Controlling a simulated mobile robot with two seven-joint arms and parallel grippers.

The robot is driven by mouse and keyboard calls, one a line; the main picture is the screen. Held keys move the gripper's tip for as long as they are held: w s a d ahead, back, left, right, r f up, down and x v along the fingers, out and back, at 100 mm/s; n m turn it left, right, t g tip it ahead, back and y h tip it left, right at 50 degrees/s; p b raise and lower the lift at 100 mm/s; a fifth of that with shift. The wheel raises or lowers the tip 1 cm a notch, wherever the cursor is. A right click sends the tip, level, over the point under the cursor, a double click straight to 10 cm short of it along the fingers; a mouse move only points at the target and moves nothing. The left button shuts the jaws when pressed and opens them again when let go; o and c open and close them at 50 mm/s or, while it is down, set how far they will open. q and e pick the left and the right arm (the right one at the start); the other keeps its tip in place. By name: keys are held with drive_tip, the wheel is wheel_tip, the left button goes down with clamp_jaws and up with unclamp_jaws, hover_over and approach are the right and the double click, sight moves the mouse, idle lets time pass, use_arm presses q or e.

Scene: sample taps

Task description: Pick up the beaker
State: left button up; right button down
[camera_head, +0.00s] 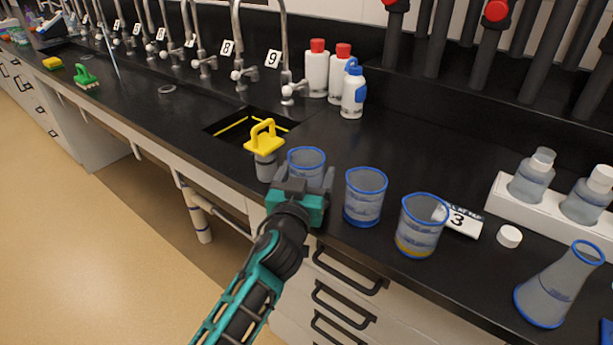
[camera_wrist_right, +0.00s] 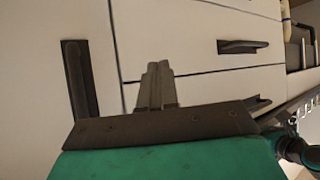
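Three clear beakers with blue rims stand in a row near the counter's front edge: a left one (camera_head: 306,160), a middle one (camera_head: 366,196) with blue liquid, and a right one (camera_head: 422,226) with yellow liquid. My left gripper (camera_head: 304,183) is at the left beaker, its fingers apart on either side of it. The gripper hides the beaker's lower part, and contact is not clear. My right gripper (camera_wrist_right: 155,85) shows in the right wrist view with its fingers together and empty, facing drawer fronts.
A sink (camera_head: 225,127) and a yellow-handled tool (camera_head: 264,138) are left of the beakers. White bottles (camera_head: 317,70) stand behind. A flask (camera_head: 556,288), a white cap (camera_head: 509,236), a number 3 label (camera_head: 459,221) and a bottle rack (camera_head: 507,200) are to the right.

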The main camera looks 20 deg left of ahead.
use_arm(q)
drive_tip(key=c, duration=0.7)
drive_tip(key=shift+r, duration=0.1)
